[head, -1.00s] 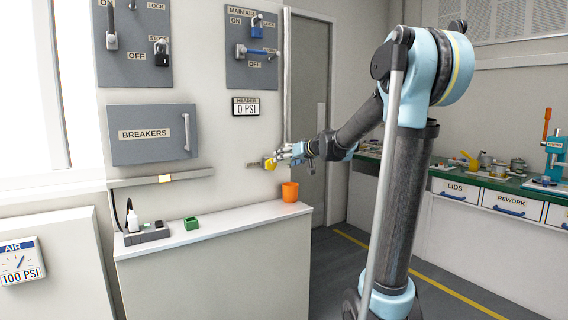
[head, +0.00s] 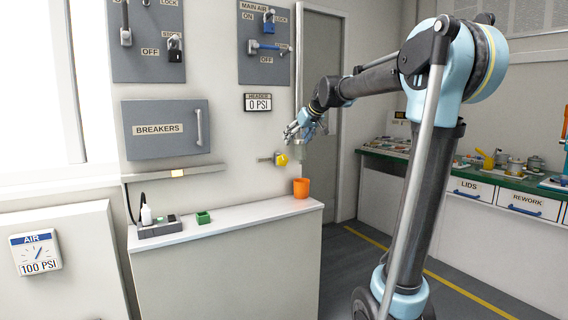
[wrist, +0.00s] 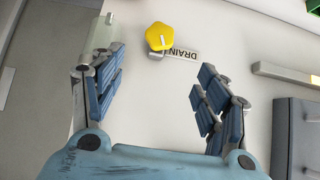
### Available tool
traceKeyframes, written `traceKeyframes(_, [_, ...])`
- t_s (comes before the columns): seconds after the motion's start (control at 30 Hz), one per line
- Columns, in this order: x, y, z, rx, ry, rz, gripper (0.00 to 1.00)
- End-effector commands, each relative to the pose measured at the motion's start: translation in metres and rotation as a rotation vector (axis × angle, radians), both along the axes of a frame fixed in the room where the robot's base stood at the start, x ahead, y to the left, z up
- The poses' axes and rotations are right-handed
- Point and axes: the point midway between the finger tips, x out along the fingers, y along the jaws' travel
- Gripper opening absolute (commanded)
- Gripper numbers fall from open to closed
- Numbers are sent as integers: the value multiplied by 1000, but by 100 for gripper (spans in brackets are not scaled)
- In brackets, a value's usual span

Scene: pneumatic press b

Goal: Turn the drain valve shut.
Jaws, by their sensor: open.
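The breakers box (head: 167,129) is on the wall to the left. A header gauge (head: 257,102) reads 0 PSI.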

Motion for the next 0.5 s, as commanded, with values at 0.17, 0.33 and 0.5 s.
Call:
traceKeyframes(0.17, [-1, 1, 4, -31, 9, -1, 68])
traceKeyframes(0.33, [11, 9, -10, -31, 8, 0, 68])
traceKeyframes(0.5, [28, 20, -30, -29, 8, 0, 68])
